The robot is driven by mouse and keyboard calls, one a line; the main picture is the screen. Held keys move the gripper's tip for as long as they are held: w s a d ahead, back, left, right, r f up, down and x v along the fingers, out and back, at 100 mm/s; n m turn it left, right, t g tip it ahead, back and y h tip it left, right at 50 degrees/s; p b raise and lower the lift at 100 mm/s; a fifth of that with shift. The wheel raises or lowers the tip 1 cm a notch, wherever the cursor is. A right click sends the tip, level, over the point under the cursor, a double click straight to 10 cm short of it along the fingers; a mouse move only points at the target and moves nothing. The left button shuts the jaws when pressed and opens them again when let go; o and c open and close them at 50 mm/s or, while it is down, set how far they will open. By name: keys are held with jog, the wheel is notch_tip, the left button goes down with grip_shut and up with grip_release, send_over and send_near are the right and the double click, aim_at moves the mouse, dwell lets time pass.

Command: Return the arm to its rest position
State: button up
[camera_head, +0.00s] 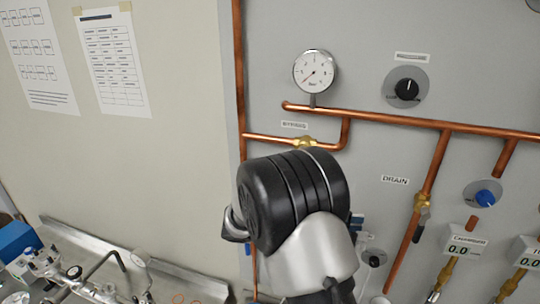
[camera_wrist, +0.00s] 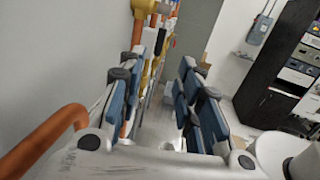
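My gripper (camera_wrist: 160,105) shows in the wrist view with its two blue-padded fingers spread apart and nothing between them. In the head view my arm's black and silver wrist stands in front of the panel and hides most of the gripper; only small blue and dark parts show beside it. I cannot tell from these frames whether the gripper touches the panel or the pipes.
A grey panel (camera_head: 440,75) carries copper pipes (camera_head: 410,121), a round gauge (camera_head: 315,71), a black knob (camera_head: 407,89), a blue knob (camera_head: 485,197) and brass valves. An orange pipe (camera_wrist: 42,142) runs close to my gripper. A black cabinet (camera_wrist: 272,75) stands at right.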

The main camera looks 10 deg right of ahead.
jog(key=s+a+f+m+t+y+b, duration=0.3)
jog(key=s+f+m+y+b, duration=0.55)
jog(key=s, duration=0.45)
jog(key=s+a+f+m+t+y+b, duration=0.2)
jog(key=a+f+t+y+b, duration=0.1)
jog(key=a, duration=0.3)
jog(key=s+a+f+m+t+y+b, duration=0.2)
jog(key=a+f+m+t+y+b, duration=0.1)
jog(key=a+f+t+y+b, duration=0.1)
jog(key=shift+a+f+t+y+b, duration=0.25)
jog(key=shift+a+t+y+b, duration=0.2)
jog(key=shift+a+y, duration=0.4)
jog(key=shift+m, duration=0.25)
